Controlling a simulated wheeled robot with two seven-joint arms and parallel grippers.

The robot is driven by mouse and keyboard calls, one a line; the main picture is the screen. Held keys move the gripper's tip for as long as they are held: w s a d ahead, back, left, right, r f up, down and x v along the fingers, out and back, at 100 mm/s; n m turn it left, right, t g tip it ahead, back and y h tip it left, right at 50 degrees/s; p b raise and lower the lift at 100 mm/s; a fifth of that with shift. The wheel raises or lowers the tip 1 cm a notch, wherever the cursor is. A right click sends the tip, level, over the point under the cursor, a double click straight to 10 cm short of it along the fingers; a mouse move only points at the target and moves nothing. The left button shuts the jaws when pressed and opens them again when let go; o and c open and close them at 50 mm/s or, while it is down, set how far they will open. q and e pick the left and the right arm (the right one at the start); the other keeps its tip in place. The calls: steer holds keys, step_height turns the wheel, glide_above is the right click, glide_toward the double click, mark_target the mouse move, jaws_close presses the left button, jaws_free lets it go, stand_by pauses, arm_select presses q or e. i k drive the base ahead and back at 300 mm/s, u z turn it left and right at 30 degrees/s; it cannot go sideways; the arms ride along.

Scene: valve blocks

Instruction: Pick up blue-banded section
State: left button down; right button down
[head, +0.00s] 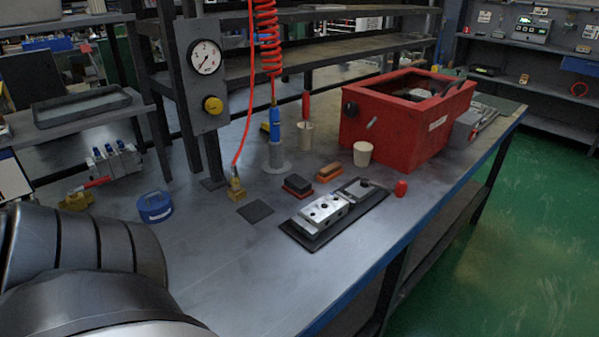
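A silver valve block (323,211) with dark holes on top lies on a dark tray (298,238) in the head view. A flatter grey piece (362,186) lies at the tray's far right end. Another silver block (113,161) with several upright parts and blue bits stands at the left, with a red piece beside it. I cannot make out for sure which piece is the blue-banded section. Large grey links of my arm fill the lower left. Neither of my grippers shows.
A red box (395,128) stands at the back right of the bench. The front middle bench top is clear.

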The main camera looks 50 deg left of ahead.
mark_target(324, 212)
steer(key=z, duration=1)
steer(key=i, duration=0.75)
steer(key=u, duration=3.25)
steer(key=k, duration=0.5)
steer(key=z, duration=1.75)
steer(key=i, duration=0.9)
steer(key=u, duration=2.7)
